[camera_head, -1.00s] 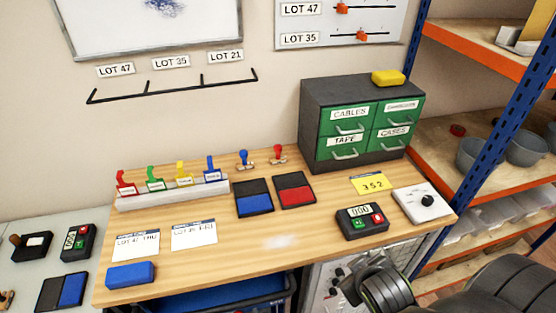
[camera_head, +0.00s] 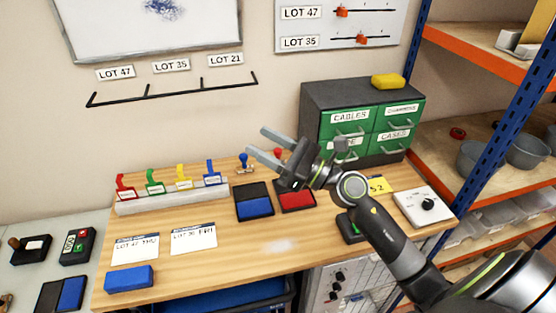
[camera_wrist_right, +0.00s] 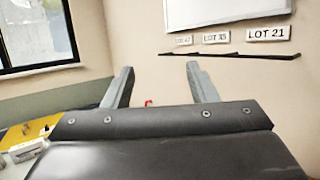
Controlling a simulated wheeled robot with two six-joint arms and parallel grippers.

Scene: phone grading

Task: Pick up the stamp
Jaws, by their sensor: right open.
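A blue-handled stamp (camera_head: 243,161) stands upright at the back of the wooden table. A red-handled stamp (camera_head: 278,153) is beside it on the right, mostly hidden behind my right gripper. My right gripper (camera_head: 257,141) is open and empty, held above the table in front of the two stamps, with its fingers pointing left and back. In the right wrist view its two fingers (camera_wrist_right: 160,74) are spread apart, and a small red thing (camera_wrist_right: 147,103) shows between them; I cannot tell what it is. My left gripper is not in view.
A blue ink pad (camera_head: 254,208) and a red ink pad (camera_head: 297,203) lie in front of the stamps. A rack (camera_head: 170,200) with several coloured clips is on the left. The drawer cabinet (camera_head: 312,113) stands behind my right arm. The front middle of the table is clear.

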